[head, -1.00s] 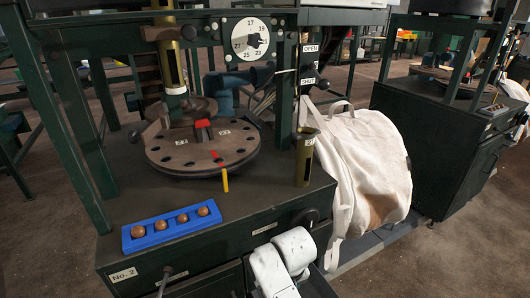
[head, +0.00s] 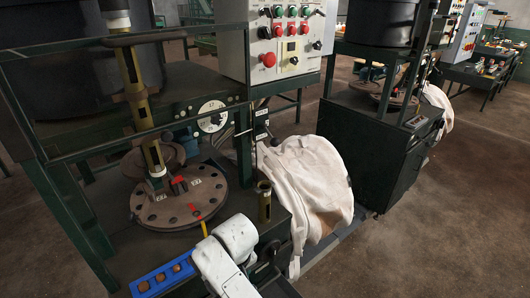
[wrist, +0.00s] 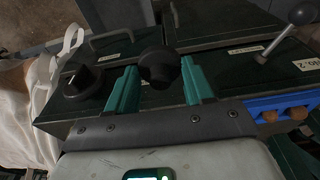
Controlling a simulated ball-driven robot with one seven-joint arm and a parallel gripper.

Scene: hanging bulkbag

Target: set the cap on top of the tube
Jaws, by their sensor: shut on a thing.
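My gripper (wrist: 158,78) shows in the wrist view, its two green fingers on either side of a dark, rounded, knob-like cap (wrist: 158,66). The fingers are shut on the cap, in front of the cabinet front. In the head view my white arm is at the bottom, and the gripper and cap are not visible. A short brass tube (head: 264,204) stands upright at the right corner of the cabinet top, its upper end open. The cap is apart from this tube. A taller brass tube (head: 135,80) with slots rises above the round plate.
The round dark plate (head: 180,203) with holes lies left of the short tube. A blue tray (head: 163,276) with brown balls is at the front left. The pale bulk bag (head: 318,190) hangs right of the cabinet. A black knob (wrist: 84,80) sticks out beside the gripper.

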